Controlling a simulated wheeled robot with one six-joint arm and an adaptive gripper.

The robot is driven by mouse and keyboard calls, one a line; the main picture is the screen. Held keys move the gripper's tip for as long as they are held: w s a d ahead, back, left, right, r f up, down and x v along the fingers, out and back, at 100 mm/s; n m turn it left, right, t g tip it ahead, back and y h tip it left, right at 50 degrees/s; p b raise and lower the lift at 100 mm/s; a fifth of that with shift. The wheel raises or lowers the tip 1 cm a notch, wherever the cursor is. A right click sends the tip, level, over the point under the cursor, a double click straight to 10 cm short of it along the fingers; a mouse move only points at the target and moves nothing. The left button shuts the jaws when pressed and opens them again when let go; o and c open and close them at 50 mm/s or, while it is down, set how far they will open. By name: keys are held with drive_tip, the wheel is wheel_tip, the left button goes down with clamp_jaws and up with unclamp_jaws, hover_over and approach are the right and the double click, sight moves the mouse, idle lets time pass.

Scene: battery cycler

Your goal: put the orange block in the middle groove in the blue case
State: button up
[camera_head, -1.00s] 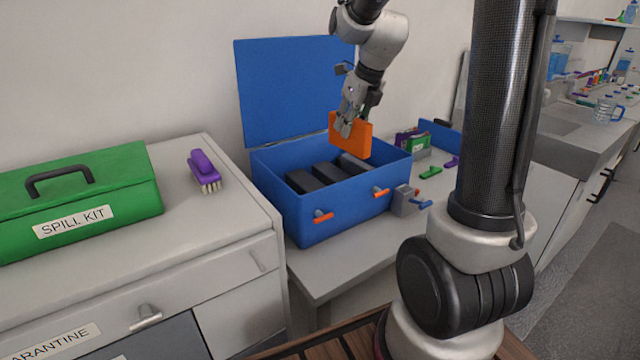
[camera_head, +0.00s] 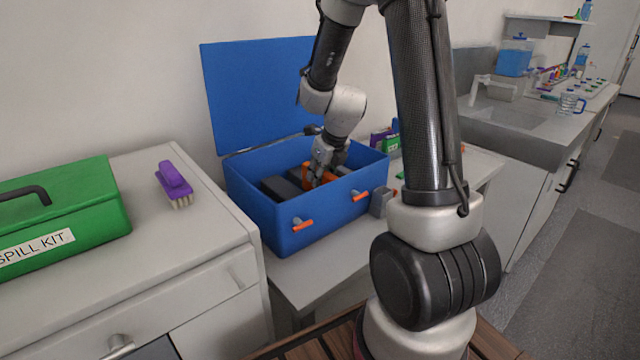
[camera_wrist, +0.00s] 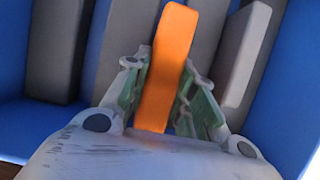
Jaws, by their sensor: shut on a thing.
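The blue case (camera_head: 262,212) stands open on the bench, its lid upright at the back. The orange block (camera_head: 306,176) is inside the case, low between dark dividers. My gripper (camera_head: 318,178) reaches down into the case and is shut on the block. In the wrist view the orange block (camera_wrist: 168,68) stands on edge between the two green-padded fingers (camera_wrist: 160,100). A dark grey divider (camera_wrist: 58,50) shows to its left and a light grey one (camera_wrist: 243,50) to its right. The block's lower edge and the groove floor are hidden.
A purple brush (camera_head: 173,182) and a green spill kit box (camera_head: 70,215) lie on the left cabinet. A grey block (camera_head: 380,203) stands by the case's right front. Two orange latches (camera_head: 303,225) are on the case's front. The case walls surround my gripper.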

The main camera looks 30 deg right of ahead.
drive_tip(key=shift+f, duration=1.3)
drive_tip(key=shift+f, duration=0.6)
drive_tip(key=o, duration=0.8)
drive_tip(key=shift+r, duration=0.15)
